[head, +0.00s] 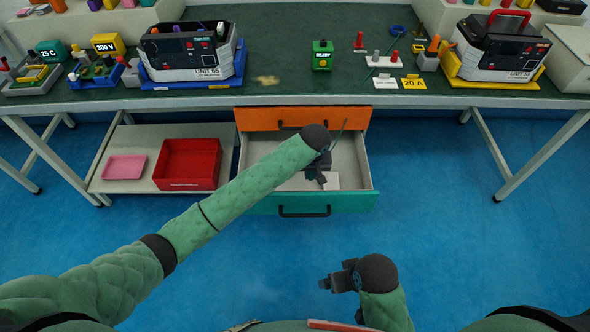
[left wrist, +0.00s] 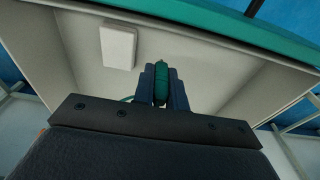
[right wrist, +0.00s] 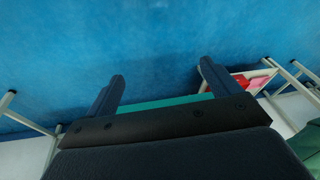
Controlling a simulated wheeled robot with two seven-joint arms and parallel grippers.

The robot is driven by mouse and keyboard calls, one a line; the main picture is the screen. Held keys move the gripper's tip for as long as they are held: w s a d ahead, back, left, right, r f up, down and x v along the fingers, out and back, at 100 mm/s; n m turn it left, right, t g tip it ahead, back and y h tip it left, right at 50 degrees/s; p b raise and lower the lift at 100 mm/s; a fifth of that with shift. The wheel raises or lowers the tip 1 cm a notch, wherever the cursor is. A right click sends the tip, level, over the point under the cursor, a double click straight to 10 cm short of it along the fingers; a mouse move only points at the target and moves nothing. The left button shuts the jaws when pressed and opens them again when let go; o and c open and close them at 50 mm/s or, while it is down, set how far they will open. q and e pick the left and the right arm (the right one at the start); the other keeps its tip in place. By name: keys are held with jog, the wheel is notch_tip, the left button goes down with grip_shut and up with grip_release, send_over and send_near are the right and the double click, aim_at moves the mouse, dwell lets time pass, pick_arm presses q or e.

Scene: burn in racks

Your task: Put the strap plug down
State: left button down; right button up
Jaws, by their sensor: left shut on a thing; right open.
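My left gripper (head: 318,170) reaches into the open drawer with the teal front (head: 345,202). In the left wrist view its fingers (left wrist: 161,95) are shut on a green strap plug (left wrist: 161,82), above the drawer's pale floor. A thin green strand shows beside the left fingers and above the gripper in the head view. The gap between plug and drawer floor cannot be judged. A white block (left wrist: 118,46) lies in the drawer. My right gripper (head: 325,284) is open and empty over the blue floor; its spread fingers show in the right wrist view (right wrist: 160,88).
A closed orange drawer (head: 255,119) sits above the open one. A low shelf at left holds a red tray (head: 188,165) and a pink tray (head: 124,167). The green bench top (head: 285,60) carries two units, a READY box (head: 322,56) and several small parts.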

pick_arm(q)
jog(key=w+a+f, duration=0.2)
jog(key=w+a, duration=0.1)
jog(key=w+a+f+p, duration=0.1)
jog(key=w+a+f, duration=0.2)
jog(key=shift+a+f, duration=0.1)
jog(key=shift+f+p, duration=0.4)
jog(key=shift+f, duration=1.6)
pick_arm(e)
jog(key=shift+g+h, duration=0.4)
jog(key=shift+g, duration=0.1)
jog(key=d+r, duration=0.1)
jog(key=s+d+r, duration=0.1)
jog(key=r, duration=0.1)
jog(key=shift+s+d, duration=0.1)
jog(key=shift+d, duration=0.25)
jog(key=shift+a, duration=0.1)
pick_arm(q)
jog(key=c, duration=1.4)
grip_release()
jog(key=shift+f, duration=0.1)
